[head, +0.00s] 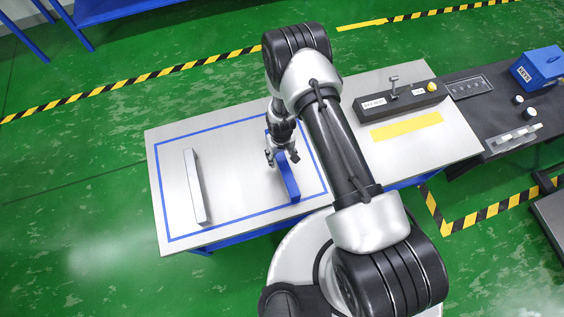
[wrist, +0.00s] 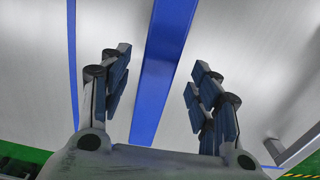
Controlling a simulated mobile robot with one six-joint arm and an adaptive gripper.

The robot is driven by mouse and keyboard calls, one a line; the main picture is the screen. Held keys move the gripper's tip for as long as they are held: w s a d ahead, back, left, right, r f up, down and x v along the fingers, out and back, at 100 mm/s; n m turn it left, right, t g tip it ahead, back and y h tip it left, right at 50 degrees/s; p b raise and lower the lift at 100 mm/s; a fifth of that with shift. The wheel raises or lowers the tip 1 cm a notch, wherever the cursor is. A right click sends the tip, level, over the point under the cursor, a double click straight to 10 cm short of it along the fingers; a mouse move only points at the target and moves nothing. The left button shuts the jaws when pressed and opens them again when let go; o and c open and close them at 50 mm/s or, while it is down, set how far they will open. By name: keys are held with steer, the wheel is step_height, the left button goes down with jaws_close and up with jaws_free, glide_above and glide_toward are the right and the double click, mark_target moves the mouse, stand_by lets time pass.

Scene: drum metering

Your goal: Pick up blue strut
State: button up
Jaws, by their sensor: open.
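The blue strut (head: 289,184) is a long bar lying on the light metal table, inside the blue outlined area at its right side. In the wrist view the blue strut (wrist: 162,75) runs from the top edge down between my fingers. My gripper (head: 283,157) is above the strut, near its middle or far part, pointing down. In the wrist view my gripper (wrist: 160,82) is open, with one finger on each side of the strut and a visible gap to both. The strut's far end is partly hidden by my gripper and wrist in the head view.
A grey metal bar (head: 195,188) lies at the left inside the blue outline (head: 159,190). A black fixture (head: 403,100) with a yellow knob and a yellow strip (head: 406,126) are on the table's right part. A dark bench (head: 490,105) with a blue box (head: 538,68) adjoins at right.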

mark_target(282, 161)
steer(key=f, duration=0.1)
steer(key=f+b, duration=0.1)
steer(key=f, duration=0.2)
steer(key=shift+s+d+f+b, duration=0.2)
steer(key=shift+s+f+b, duration=0.05)
steer(key=shift+f+b, duration=0.05)
steer(key=shift+r, duration=0.1)
steer(key=shift+c, duration=0.4)
jaws_close()
